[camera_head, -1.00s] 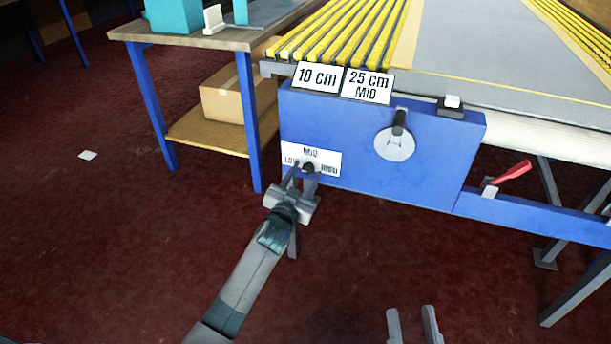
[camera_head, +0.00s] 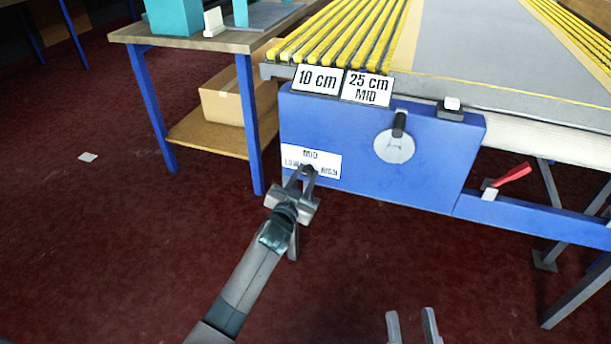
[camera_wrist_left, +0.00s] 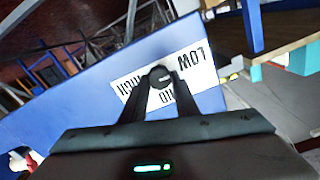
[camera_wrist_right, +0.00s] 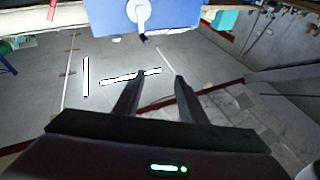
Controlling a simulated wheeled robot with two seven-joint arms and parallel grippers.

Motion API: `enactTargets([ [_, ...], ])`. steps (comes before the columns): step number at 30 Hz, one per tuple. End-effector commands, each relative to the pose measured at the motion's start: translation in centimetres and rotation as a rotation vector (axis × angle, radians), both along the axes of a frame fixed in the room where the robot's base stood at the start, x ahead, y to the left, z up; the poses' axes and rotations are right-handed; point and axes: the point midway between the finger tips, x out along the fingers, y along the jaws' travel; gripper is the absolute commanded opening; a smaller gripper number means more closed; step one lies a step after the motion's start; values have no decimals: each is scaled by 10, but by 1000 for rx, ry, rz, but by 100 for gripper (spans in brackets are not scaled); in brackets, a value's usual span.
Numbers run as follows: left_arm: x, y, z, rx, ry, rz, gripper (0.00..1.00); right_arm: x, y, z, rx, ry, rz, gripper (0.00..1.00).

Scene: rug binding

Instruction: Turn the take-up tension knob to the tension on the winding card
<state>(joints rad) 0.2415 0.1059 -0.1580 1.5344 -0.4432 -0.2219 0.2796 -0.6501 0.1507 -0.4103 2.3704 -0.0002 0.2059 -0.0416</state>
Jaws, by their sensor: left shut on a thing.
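The tension knob (camera_head: 308,169) is a small dark round knob on a white plate (camera_head: 327,163) marked LOW, MID and HIGH, on the blue machine panel. My left gripper (camera_head: 304,174) is shut on the knob, its fingertips at either side. The left wrist view shows the knob (camera_wrist_left: 160,76) between the fingertips, with the plate's words upside down. I cannot tell which mark the knob points to. A white card (camera_head: 367,88) reading "25 cm MID" stands above the panel. My right gripper (camera_head: 412,312) is open and empty, low in the head view, away from the panel.
A "10 cm" card (camera_head: 317,79) stands beside the other card. A crank on a pale disc (camera_head: 394,143) and a red lever (camera_head: 513,172) lie to the right of the knob. A wooden side table (camera_head: 205,38) with blue legs stands close on the left. The floor in front is clear.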

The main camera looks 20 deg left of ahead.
Motion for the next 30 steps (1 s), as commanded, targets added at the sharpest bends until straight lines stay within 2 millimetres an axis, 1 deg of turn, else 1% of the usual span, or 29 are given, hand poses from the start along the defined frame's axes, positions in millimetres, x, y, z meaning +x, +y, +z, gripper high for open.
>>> enactTargets([
  [5,0,-1,1,70,-2,-1,5,7,-1,-13,-26,78,-1,38],
  [11,0,-1,1,204,-6,-1,5,15,-3,-35,-69,199,1,38],
  [15,0,-2,1,324,-10,-1,5,19,-6,-53,-102,293,3,38],
  [21,0,-2,0,513,-17,-1,5,20,-10,-75,-138,404,6,38],
  [30,0,-3,-2,799,-27,-1,5,18,-14,-94,-167,502,8,38],
])
